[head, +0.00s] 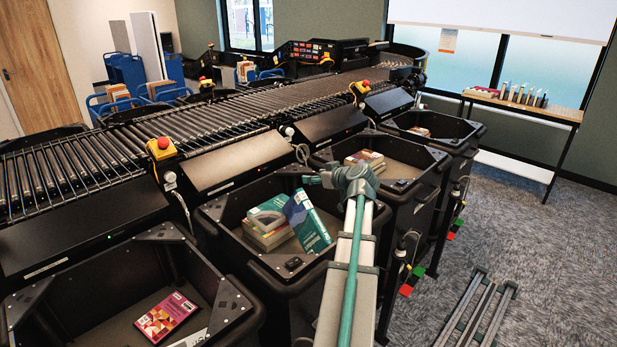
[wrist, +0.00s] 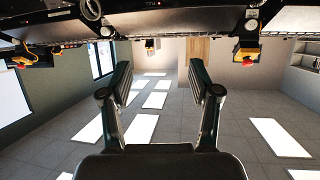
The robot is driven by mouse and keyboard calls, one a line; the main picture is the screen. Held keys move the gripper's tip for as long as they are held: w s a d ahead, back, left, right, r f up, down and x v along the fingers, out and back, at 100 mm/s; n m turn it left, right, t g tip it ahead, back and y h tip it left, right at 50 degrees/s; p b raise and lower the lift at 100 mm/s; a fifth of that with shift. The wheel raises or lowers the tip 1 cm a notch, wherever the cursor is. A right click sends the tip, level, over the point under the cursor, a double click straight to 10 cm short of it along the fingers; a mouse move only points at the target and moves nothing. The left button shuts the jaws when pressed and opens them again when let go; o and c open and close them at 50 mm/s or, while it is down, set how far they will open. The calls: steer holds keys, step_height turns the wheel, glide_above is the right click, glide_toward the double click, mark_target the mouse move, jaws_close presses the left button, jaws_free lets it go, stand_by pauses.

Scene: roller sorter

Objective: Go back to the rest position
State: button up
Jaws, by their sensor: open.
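My arm reaches up from the bottom of the head view. Its end, with my gripper (head: 311,180), is above the far edge of a black bin (head: 237,244) and points left toward the roller sorter (head: 150,133). In the wrist view my gripper (wrist: 160,72) is open, its two fingers wide apart. Nothing is between them. The wrist picture is upside down, with ceiling light panels at the bottom. In the head view the fingers are small and hard to make out.
The bin under my arm holds a stack of books (head: 267,234) and a tilted teal book (head: 306,222). A near bin holds a red patterned book (head: 166,315). More bins stand beyond. A yellow emergency-stop box (head: 161,148) sits on the sorter edge. Carpet at right is mostly free.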

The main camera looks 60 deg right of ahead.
steer(key=shift+v, duration=2.6)
